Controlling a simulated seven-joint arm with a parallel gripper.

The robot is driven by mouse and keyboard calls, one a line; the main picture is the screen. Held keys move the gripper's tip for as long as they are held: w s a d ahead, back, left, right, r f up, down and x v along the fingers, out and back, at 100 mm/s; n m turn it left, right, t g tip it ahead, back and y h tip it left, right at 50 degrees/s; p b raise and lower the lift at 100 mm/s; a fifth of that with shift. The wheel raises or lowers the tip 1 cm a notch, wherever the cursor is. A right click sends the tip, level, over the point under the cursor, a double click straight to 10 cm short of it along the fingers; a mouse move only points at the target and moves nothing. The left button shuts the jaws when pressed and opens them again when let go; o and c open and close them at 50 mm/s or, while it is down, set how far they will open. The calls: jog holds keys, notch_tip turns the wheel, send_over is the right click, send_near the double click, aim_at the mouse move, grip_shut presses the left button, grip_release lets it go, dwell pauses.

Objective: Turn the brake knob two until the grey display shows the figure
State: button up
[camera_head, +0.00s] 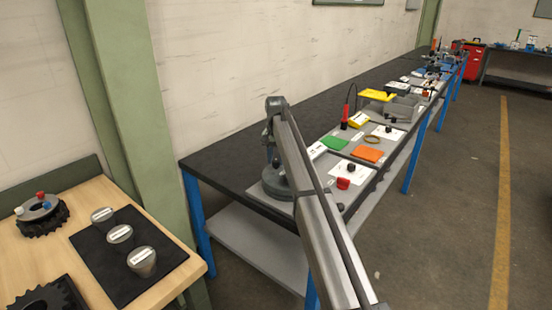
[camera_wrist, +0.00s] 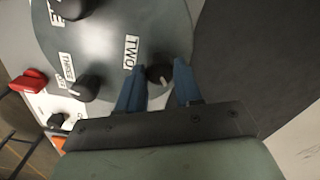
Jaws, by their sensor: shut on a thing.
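In the wrist view a round grey plate (camera_wrist: 100,30) carries black knobs. A black knob (camera_wrist: 158,74) next to the label TWO (camera_wrist: 131,52) stands between the two blue fingers of my gripper (camera_wrist: 159,66), which is shut on it. A second knob (camera_wrist: 84,88) sits beside a label that seems to read THREE (camera_wrist: 66,68). Another knob (camera_wrist: 72,8) is cut off at the top edge. In the head view the round grey base (camera_head: 277,186) stands at the near end of the dark bench, with my gripper above it, mostly hidden. I cannot make out a grey display or its figure.
A red object (camera_head: 343,183) and a white plate with a black knob (camera_head: 350,168) lie right of the base. Green (camera_head: 335,143) and orange (camera_head: 367,154) pieces lie farther along. A wooden table (camera_head: 60,250) with a black mat stands at left.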

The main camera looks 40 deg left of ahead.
aim_at(276, 161)
jog(key=shift+n, duration=1.1)
jog(key=o, duration=1)
jog(key=shift+o, duration=0.2)
notch_tip(276, 161, up, 14)
jog(key=shift+f, duration=0.1)
